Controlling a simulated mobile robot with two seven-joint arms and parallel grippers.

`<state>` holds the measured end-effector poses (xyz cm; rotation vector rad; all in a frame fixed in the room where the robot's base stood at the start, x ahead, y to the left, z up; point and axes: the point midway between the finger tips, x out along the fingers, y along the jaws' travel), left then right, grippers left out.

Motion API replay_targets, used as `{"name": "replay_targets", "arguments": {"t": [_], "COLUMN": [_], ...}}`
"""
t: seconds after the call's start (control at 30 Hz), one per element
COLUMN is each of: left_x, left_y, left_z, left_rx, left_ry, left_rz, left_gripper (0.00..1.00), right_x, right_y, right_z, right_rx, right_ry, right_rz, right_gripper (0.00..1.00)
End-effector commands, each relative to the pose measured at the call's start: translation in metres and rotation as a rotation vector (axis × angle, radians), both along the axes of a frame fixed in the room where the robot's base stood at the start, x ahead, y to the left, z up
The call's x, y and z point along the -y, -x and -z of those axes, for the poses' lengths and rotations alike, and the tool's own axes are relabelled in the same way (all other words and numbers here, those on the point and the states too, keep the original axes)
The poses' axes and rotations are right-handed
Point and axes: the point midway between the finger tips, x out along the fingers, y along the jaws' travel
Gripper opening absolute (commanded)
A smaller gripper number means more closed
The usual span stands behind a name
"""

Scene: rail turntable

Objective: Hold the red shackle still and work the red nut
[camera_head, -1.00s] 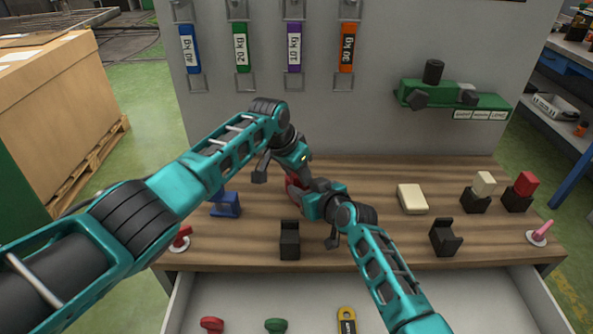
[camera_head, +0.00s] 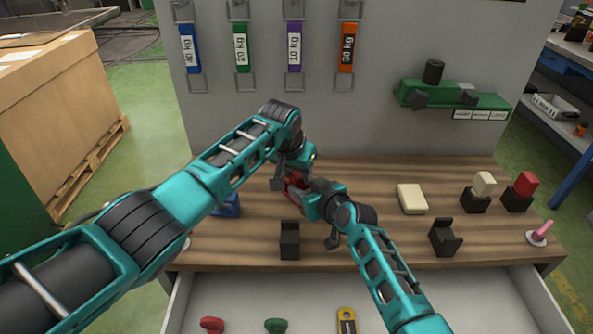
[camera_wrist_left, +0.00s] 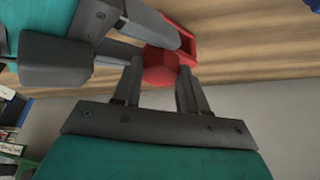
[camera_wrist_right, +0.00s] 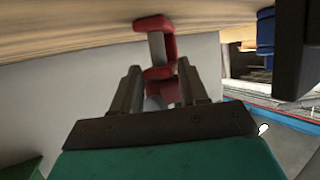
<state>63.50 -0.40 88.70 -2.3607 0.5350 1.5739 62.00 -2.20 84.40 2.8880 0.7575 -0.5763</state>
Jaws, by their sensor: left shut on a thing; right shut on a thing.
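The red shackle (camera_head: 293,192) is held above the wooden bench, mostly hidden between my two grippers. My right gripper (camera_head: 304,196) is shut on it; the right wrist view shows its red body (camera_wrist_right: 162,88) between the fingers. My left gripper (camera_head: 287,180) reaches in from above and is shut on the red nut, whose faceted end (camera_wrist_left: 160,62) shows between the fingers in the left wrist view. Thread engagement is hidden.
Black holders (camera_head: 289,241) stand on the bench (camera_head: 370,235); a cream block (camera_head: 412,198) lies to the right. A blue block (camera_head: 230,206) is partly behind my left arm. An open drawer (camera_head: 400,285) is in front, and a grey panel (camera_head: 300,125) behind.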

Motion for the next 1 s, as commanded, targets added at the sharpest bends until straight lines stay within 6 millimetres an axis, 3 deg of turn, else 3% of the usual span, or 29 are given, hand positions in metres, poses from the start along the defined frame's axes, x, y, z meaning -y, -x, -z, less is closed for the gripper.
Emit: {"name": "replay_targets", "arguments": {"t": [0.2, 0.57, 0.77, 0.83, 1.0], "left_x": [0.0048, 0.0069, 0.0111, 0.0087, 0.0081], "left_y": [0.0023, 0.0039, 0.0053, 0.0047, 0.0049], "left_z": [0.0000, 0.0003, 0.0004, 0.0012, 0.0024], "left_rx": [-0.004, -0.008, -0.012, -0.011, -0.011], "left_ry": [0.007, 0.010, 0.010, 0.010, 0.009], "left_rz": [-0.198, -0.231, -0.396, -0.414, -0.412], "left_gripper": [0.06, 0.06, 0.01, 0.00, 0.00], "right_x": [0.0002, 0.0002, 0.0001, -0.0001, -0.0013], "right_y": [-0.0003, -0.0007, -0.0009, -0.0010, -0.0012], "right_z": [-0.0002, -0.0004, -0.0009, -0.0012, -0.0030], "right_rx": [0.001, 0.001, 0.001, 0.002, 0.006], "right_ry": [-0.003, -0.003, -0.004, -0.005, -0.006], "right_rz": [0.002, 0.003, 0.003, 0.003, 0.001], "right_gripper": [0.08, 0.07, 0.09, 0.01, 0.00]}}
